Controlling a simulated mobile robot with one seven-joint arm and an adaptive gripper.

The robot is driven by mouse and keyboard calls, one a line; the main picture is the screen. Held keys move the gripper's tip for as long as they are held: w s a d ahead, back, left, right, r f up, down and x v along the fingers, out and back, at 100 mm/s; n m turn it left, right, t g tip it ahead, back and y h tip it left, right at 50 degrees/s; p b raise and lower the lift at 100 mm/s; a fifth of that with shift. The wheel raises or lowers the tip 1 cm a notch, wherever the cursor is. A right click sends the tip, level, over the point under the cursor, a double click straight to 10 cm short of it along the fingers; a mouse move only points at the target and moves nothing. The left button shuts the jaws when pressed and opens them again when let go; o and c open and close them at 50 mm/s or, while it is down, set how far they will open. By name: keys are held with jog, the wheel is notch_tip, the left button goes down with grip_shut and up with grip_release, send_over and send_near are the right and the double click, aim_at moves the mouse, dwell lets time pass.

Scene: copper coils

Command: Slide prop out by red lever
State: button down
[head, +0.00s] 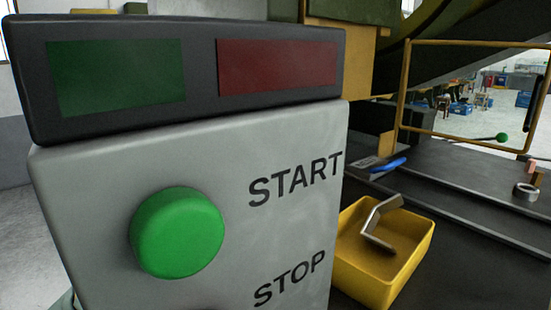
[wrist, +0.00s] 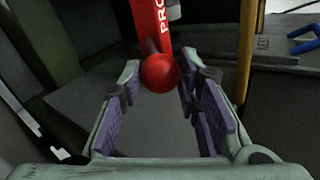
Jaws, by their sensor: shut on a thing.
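The red prop (wrist: 150,18) stands at the top of the wrist view, with white letters "PRO" on its face; its upper part is cut off. Its lever is a short dark rod ending in a round red knob (wrist: 160,72). My gripper (wrist: 158,82) has its purple-padded fingers on either side of the knob, near the fingertips, and is shut on it. The space between the pads behind the knob is empty. Neither the prop, the lever nor my gripper can be made out in the head view, where a control box fills the left.
The grey control box (head: 285,225) has a green START button (head: 177,232). Beside it stands a yellow bin (head: 375,280) with a bent metal piece (head: 377,225). A blue-handled tool (head: 388,164) and a grey ring (head: 525,192) lie on the dark surface. A yellow-framed gate (head: 402,90) stands behind.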

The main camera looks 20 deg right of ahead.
jog(key=c, duration=1.3)
grip_release()
jog(key=shift+a+r, duration=0.1)
jog(key=shift+a, duration=0.15)
jog(key=shift+o, duration=0.6)
jog(key=shift+d, duration=0.1)
jog(key=v, duration=1.2)
